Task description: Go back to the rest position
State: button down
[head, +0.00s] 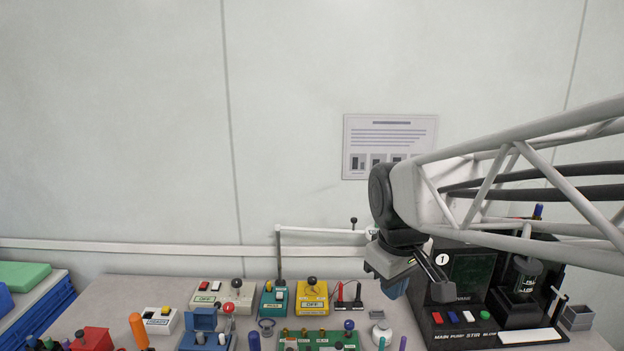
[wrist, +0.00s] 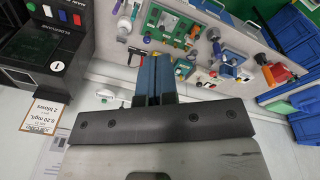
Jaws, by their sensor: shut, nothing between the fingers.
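My gripper (head: 397,291) is at the right of the head view, above the back right part of the bench, beside the black tester with a dark screen (head: 472,278). Its short blue fingers point down and look closed, with nothing between them. In the wrist view the gripper (wrist: 152,62) shows its fingers side by side above the bench. They appear clear of the testers. My arm reaches in from the right edge of the head view. No mark for a rest position shows.
Small testers stand along the bench, among them a yellow box (head: 313,300), a teal box (head: 272,302) and a green board (head: 318,338). Blue crates (head: 40,318) stand at left.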

jog(key=s+d+f+m, duration=0.2)
jog(key=s+m, duration=0.1)
jog(key=s, duration=0.3)
jog(key=s+d+f+m+t, duration=0.1)
jog(key=s+d+f+m, duration=0.1)
jog(key=s, duration=0.4)
jog(key=shift+s+d+f+m, duration=0.3)
jog(key=shift+s+d+m, duration=0.15)
jog(key=shift+m, duration=0.35)
jog(key=shift+w, duration=0.1)
dwell(1.2)
